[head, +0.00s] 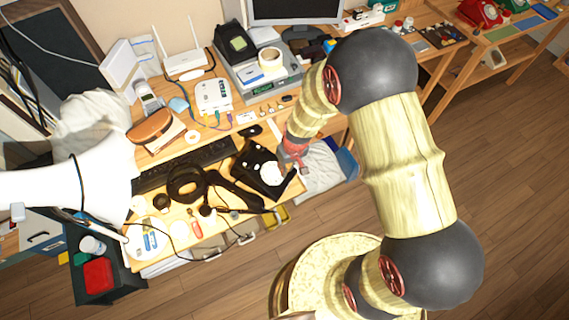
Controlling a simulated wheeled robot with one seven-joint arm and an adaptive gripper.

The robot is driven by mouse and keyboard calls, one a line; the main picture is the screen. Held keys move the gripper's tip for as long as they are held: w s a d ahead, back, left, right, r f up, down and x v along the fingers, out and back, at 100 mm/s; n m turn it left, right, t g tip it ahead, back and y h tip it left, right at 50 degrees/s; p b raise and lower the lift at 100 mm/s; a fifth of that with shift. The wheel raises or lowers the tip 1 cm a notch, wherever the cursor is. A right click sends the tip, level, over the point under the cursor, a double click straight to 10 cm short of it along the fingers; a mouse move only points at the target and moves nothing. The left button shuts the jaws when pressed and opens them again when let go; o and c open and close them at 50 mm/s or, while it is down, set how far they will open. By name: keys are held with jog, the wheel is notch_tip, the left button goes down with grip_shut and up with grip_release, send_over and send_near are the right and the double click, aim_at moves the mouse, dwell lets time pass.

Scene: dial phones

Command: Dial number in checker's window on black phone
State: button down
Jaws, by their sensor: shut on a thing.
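The black phone (252,160) with a round white dial (272,173) sits near the right front edge of the desk. My gripper (301,168), with red parts, is low beside the phone's right side. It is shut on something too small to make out. Whether it touches the phone cannot be told. A long black piece, perhaps the handset (236,192), lies left of the dial. A grey box (288,86) with a small display strip stands at the back; it may be the checker. No number is readable.
A keyboard (187,163), headphones (186,184) and cables lie left of the phone. A white box (213,97), router (186,62) and monitor (293,10) stand behind. A red phone (479,12) is on the far right table. Open wooden floor lies right.

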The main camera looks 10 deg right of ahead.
dwell(0.3)
jog(key=shift+w+a+f+b, duration=0.2)
jog(key=shift+f+b, duration=0.25)
jog(key=shift+f, duration=0.05)
jog(key=shift+w+a+f+b, duration=0.1)
jog(key=shift+a+f+b, duration=0.05)
jog(key=shift+f+b, duration=0.4)
dwell(0.7)
dwell(0.4)
jog(key=shift+s+a, duration=0.25)
jog(key=shift+s, duration=0.3)
jog(key=shift+s+a, duration=0.45)
jog(key=shift+s, duration=0.05)
